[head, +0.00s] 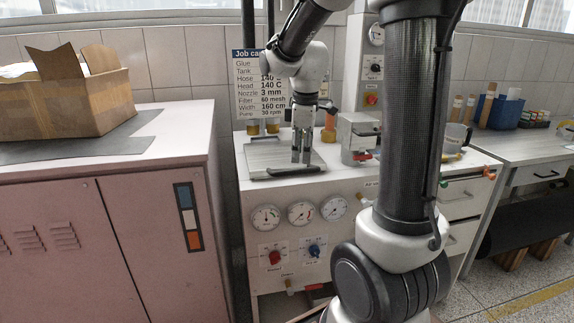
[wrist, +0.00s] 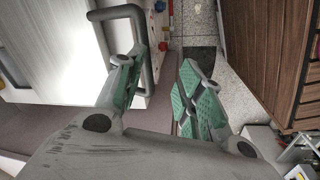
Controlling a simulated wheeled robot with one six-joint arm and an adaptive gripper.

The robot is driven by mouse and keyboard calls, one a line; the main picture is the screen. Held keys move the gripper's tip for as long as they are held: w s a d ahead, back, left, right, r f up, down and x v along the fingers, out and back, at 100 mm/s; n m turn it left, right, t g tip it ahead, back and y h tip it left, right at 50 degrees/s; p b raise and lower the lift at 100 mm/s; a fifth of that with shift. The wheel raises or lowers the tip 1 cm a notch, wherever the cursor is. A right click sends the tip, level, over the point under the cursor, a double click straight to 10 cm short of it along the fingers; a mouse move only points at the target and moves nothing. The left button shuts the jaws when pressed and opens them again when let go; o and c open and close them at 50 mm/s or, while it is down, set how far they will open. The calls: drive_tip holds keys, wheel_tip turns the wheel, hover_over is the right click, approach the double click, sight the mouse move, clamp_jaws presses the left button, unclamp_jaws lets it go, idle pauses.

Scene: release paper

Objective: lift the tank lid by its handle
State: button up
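The tank lid (head: 262,153) is a flat light grey plate on top of the white machine. Its dark bar handle (head: 296,171) runs along the lid's front edge. My gripper (head: 301,160) points down over the front of the lid, close to the handle. In the wrist view the handle (wrist: 147,55) is a dark grey loop standing off the pale lid (wrist: 50,45). My gripper (wrist: 160,65) has its green-padded fingers apart. The handle's long bar shows in the gap, close beside the left finger, which hides part of it. Contact cannot be told.
A grey box-like unit (head: 358,138) with a red part stands right of the lid. Gauges (head: 301,213) and knobs are on the machine's front. A pink cabinet (head: 100,220) with an open carton (head: 75,95) stands left. A workbench (head: 515,145) is at right.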

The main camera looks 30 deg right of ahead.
sight(297, 170)
drive_tip(key=w+f+n, duration=0.1)
drive_tip(key=f, duration=0.1)
drive_tip(key=w+f+n, duration=0.1)
drive_tip(key=f+n, duration=0.1)
drive_tip(key=w+f+n, duration=0.1)
drive_tip(key=f, duration=0.1)
drive_tip(key=shift+w+d+f+t, duration=0.1)
drive_tip(key=shift+d+f+t, duration=0.1)
drive_tip(key=shift+t, duration=0.1)
clamp_jaws()
